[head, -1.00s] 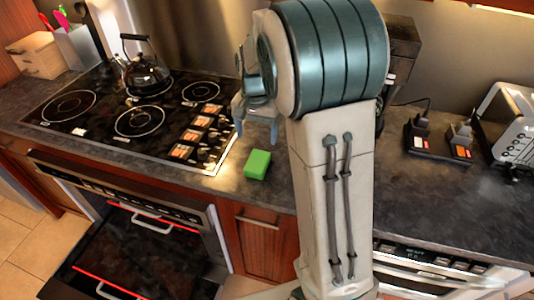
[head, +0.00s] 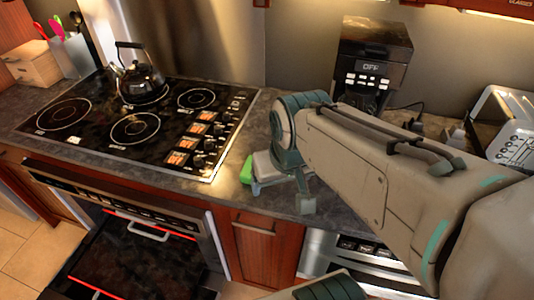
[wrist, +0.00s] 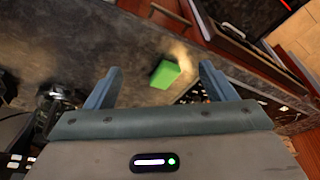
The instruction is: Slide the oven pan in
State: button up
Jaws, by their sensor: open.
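The oven (head: 100,197) is open at the lower left of the head view. A dark, flat panel, which I take as the oven pan (head: 135,258), extends out of it, with red lines along its edges and a silver handle (head: 147,232) near the oven front; its near end is cut off. My gripper (head: 257,188) is over the counter right of the stove, away from the pan. In the wrist view my gripper (wrist: 157,78) is open and empty, its two blue-grey fingers wide apart. The oven's red-lit edge shows at the top right there.
A green block (head: 246,170) lies on the counter (head: 235,195) by my gripper, and beyond the fingers in the wrist view (wrist: 165,74). The stove (head: 90,115) carries a black kettle (head: 143,82). A coffee maker (head: 372,65) and toaster (head: 505,125) stand at right.

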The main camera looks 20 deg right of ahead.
aim_at(118, 263)
jog(key=u, duration=1.75)
jog(key=k, duration=0.55)
jog(key=u, duration=0.5)
jog(key=i, duration=1.05)
jog(key=z, duration=0.75)
